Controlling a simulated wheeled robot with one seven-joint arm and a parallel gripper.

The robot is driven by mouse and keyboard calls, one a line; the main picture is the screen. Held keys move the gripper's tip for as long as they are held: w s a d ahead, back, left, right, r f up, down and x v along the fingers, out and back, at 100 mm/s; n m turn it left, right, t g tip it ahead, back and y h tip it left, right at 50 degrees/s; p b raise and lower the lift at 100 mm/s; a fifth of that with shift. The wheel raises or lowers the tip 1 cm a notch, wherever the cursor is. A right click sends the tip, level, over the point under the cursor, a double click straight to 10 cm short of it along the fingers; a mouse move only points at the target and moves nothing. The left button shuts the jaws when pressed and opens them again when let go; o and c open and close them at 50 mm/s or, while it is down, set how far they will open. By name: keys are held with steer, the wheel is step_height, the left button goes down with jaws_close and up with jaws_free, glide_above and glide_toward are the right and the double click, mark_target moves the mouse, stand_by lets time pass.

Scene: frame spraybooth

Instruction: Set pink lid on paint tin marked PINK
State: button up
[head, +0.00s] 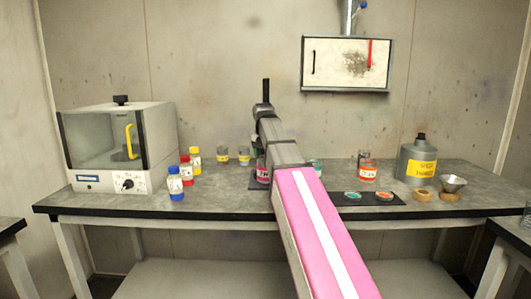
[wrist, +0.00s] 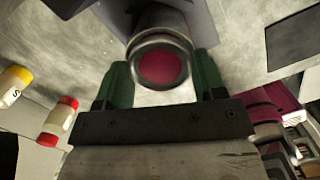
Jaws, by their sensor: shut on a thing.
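The fingers are shut on this lid. A round tin body (wrist: 160,17) shows just beyond the lid, and I cannot tell whether they touch. In the head view, a tin with pink contents (head: 262,174) stands on a dark mat at mid-table, partly behind my arm. Its label is too small to read. My gripper's fingers and the lid are hidden there by my arm.
An orange tin (head: 367,171) and a grey can (head: 416,164) stand behind. Blue, red and yellow bottles (head: 185,171) and an oven (head: 117,147) stand left.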

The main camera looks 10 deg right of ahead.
steer(key=shift+s+f, duration=0.15)
steer(key=shift+f, duration=0.15)
stand_by(0.7)
steer(key=o, duration=0.8)
